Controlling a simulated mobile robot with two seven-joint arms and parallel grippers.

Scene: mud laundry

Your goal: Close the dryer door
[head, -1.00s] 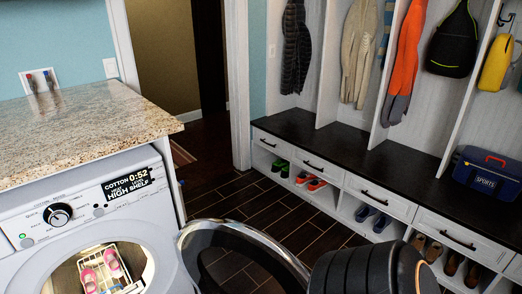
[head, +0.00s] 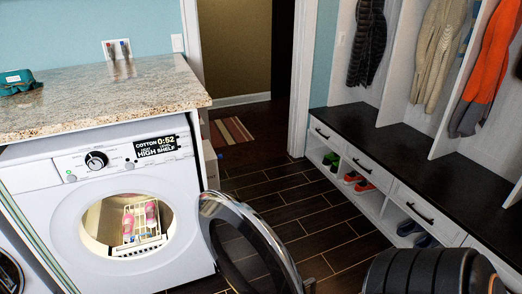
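The dryer (head: 100,215) is a white front loader under a granite counter at the left, with its round opening uncovered. Its door (head: 250,243), a round dark glass panel with a silver rim, stands swung wide open to the right of the machine. Inside the drum a white rack (head: 143,222) holds pink shoes (head: 151,216). A dark, ribbed part of my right arm fills the lower right corner, to the right of the door. A small dark piece shows at the door's lower right edge; I cannot tell what it is. Neither gripper can be made out.
The granite counter (head: 90,100) carries a teal item at its left end. Another round machine door (head: 10,272) shows at the lower left edge. A cubby bench (head: 400,150) with coats and shoes lines the right. Dark tiled floor (head: 290,200) lies free between dryer and bench.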

